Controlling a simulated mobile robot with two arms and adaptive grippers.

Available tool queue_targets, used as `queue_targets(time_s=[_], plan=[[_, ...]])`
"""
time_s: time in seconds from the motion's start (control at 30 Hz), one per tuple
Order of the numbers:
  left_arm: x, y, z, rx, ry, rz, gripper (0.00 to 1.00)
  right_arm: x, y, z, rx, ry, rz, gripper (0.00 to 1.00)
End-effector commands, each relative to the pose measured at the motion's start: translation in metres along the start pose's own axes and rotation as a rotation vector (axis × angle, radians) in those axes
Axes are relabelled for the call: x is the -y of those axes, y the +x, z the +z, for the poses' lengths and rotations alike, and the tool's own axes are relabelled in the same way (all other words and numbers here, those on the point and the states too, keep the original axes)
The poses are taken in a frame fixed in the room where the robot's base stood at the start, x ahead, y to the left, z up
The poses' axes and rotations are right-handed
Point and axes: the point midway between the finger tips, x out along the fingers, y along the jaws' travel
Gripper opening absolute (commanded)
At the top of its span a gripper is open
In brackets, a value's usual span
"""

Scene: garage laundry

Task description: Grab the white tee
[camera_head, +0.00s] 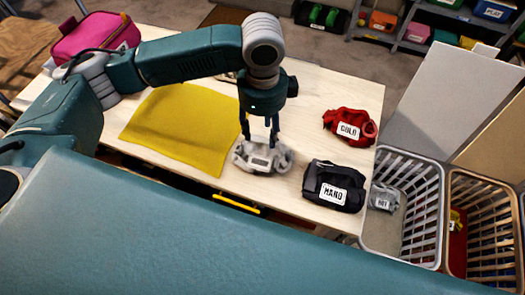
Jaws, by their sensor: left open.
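A crumpled white-grey garment (250,164) with a pale label lies on the wooden table, by the table's front edge. It looks like the white tee. My left gripper (259,138) points down right over it, with its fingers apart and their tips at the cloth. I cannot tell whether the tips touch the cloth. My right gripper does not show.
A yellow cloth (180,125) lies flat to the left. A red bundle labelled COLD (345,115) and a black bundle labelled HAND (325,180) lie to the right. A white basket (425,205) holding a grey bundle and a tan basket (490,190) stand beside the table.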

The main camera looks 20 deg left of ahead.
Motion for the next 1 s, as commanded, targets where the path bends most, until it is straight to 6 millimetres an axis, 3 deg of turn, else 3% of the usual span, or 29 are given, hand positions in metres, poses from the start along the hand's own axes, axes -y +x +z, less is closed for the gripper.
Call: queue_targets(time_s=[0.3,0.6,0.83,1.0], plan=[[0.001,0.042,-0.005,0.001,0.0,0.002,0.47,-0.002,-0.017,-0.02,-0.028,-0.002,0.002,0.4],[0.001,0.048,-0.005,0.0,0.001,0.0,0.47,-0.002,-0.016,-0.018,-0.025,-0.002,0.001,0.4],[0.001,0.048,-0.005,0.0,0.001,0.0,0.01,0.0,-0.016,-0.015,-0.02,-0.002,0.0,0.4],[0.002,0.048,-0.005,0.0,0.001,-0.001,0.0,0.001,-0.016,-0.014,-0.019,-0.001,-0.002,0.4]])
